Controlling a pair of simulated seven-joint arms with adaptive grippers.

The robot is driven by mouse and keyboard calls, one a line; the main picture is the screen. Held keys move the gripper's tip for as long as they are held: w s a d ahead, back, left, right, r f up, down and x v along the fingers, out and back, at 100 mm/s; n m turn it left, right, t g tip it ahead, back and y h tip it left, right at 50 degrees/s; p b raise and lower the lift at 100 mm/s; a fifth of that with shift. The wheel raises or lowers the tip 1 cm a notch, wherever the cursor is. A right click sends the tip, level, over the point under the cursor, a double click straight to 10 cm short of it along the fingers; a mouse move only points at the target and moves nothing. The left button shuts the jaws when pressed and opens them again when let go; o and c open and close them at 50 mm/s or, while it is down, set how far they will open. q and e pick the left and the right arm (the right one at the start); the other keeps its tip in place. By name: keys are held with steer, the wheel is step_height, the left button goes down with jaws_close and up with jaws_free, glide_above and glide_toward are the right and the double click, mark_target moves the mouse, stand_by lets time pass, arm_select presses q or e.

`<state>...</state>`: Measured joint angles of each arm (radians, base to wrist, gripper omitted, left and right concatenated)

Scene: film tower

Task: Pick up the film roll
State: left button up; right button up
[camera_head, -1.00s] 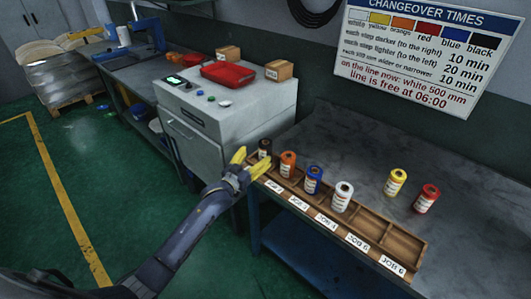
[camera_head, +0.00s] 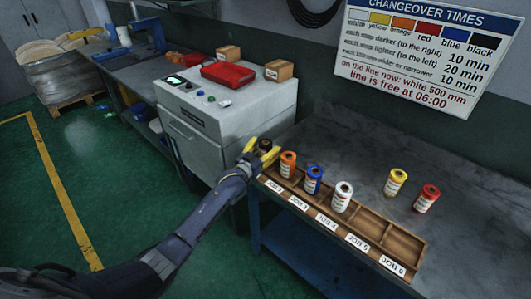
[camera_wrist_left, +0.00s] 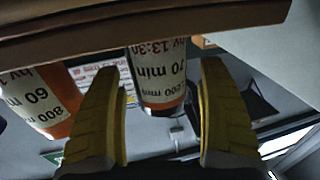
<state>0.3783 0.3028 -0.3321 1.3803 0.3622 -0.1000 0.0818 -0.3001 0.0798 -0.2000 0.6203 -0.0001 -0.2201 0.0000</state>
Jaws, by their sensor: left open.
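My left gripper (camera_head: 262,152) is open at the far left end of the wooden tray (camera_head: 403,241), around or right beside the black film roll (camera_head: 265,144). Another roll (camera_wrist_left: 40,100) is left of the fingers there. An orange roll (camera_head: 288,164), a blue roll (camera_head: 313,179) and a white roll (camera_head: 342,196) stand upright in the tray. My right gripper is not in view.
A yellow roll (camera_head: 395,182) and a red roll (camera_head: 426,198) stand on the grey bench (camera_head: 345,142) behind the tray. The tray's right compartments are empty. A grey machine cabinet (camera_head: 210,125) with a red bin (camera_head: 228,73) stands left of the bench.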

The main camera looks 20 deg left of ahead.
arm_select(q)
steer(key=shift+c, duration=0.5)
steer(key=c, duration=1.3)
steer(key=shift+r, duration=0.15)
